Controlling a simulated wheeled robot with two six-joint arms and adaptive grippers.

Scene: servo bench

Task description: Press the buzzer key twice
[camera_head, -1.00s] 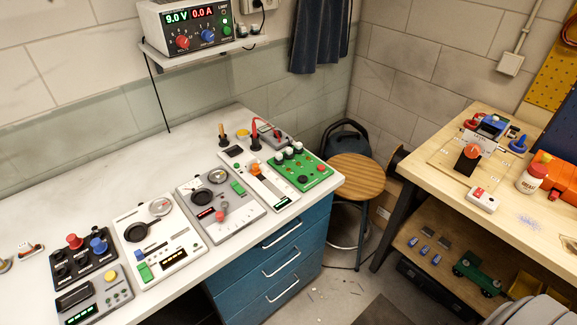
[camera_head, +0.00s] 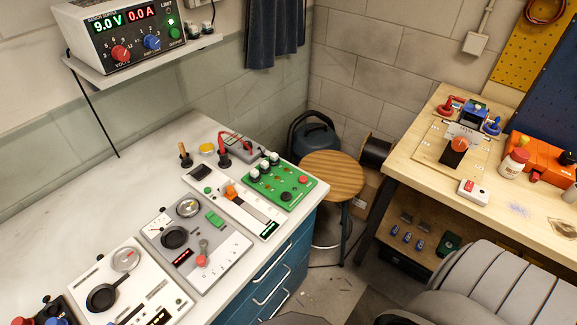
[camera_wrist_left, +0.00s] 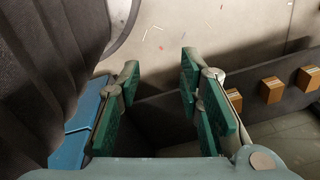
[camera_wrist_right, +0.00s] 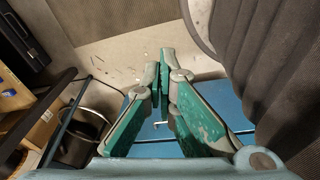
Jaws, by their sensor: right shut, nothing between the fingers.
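No part is plainly marked as the buzzer key. In the left wrist view my left gripper (camera_wrist_left: 162,85) is open and empty above the floor. In the right wrist view my right gripper (camera_wrist_right: 166,72) is shut and empty, with a blue drawer front behind it. Neither gripper shows in the head view.
The white bench (camera_head: 60,170) at left holds several control panels, including a grey panel (camera_head: 225,243) and a green board (camera_head: 270,190). A power supply (camera_head: 125,35) stands on a wall shelf. A round wooden stool (camera_head: 333,174) stands between the benches.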

